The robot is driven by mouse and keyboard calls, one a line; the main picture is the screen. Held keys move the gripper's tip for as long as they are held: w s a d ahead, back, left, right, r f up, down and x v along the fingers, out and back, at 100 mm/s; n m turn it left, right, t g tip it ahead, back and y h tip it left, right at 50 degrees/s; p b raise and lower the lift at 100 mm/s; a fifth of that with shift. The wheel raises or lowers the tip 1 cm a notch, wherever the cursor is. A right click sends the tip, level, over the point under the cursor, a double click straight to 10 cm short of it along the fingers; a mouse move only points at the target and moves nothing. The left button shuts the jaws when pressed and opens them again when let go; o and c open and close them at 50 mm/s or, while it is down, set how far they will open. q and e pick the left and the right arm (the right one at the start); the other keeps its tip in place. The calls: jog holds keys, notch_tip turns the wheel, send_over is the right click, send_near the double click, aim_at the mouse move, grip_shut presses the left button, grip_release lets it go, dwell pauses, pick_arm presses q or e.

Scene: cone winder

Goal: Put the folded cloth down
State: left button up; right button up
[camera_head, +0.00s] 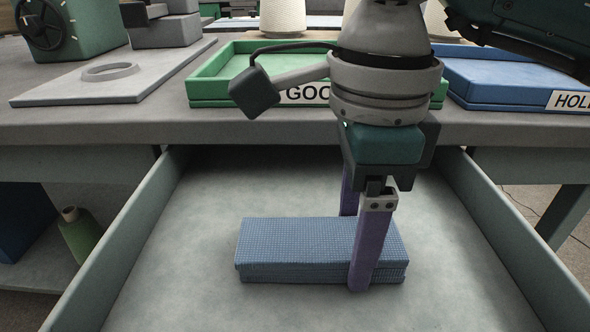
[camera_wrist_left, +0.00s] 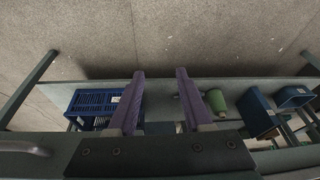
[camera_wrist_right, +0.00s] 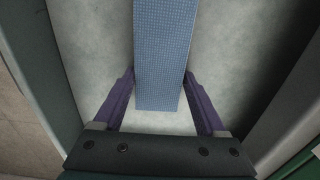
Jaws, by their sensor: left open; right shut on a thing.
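The folded cloth (camera_head: 295,245) is a flat, layered blue checked block inside an open grey drawer (camera_head: 190,230). My right gripper (camera_head: 356,250) comes down from above and is shut on the cloth across its width, toward its right end. One purple finger is in front of the cloth and the other is behind it, its tip hidden. In the right wrist view the cloth (camera_wrist_right: 165,50) lies between the two fingertips. The cloth is at or just above the drawer floor; I cannot tell whether it touches. My left gripper (camera_wrist_left: 160,74) is open and empty, outside the head view.
The drawer floor is bare around the cloth, with raised side walls. On the worktop behind stand a green tray (camera_head: 215,75) marked GOO and a blue tray (camera_head: 490,80) marked HOL.

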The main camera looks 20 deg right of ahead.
aim_at(354, 235)
jog(key=shift+f, duration=0.1)
jog(key=o, duration=1.3)
jog(key=shift+r, duration=0.25)
notch_tip(354, 235, up, 12)
jog(key=p, duration=0.3)
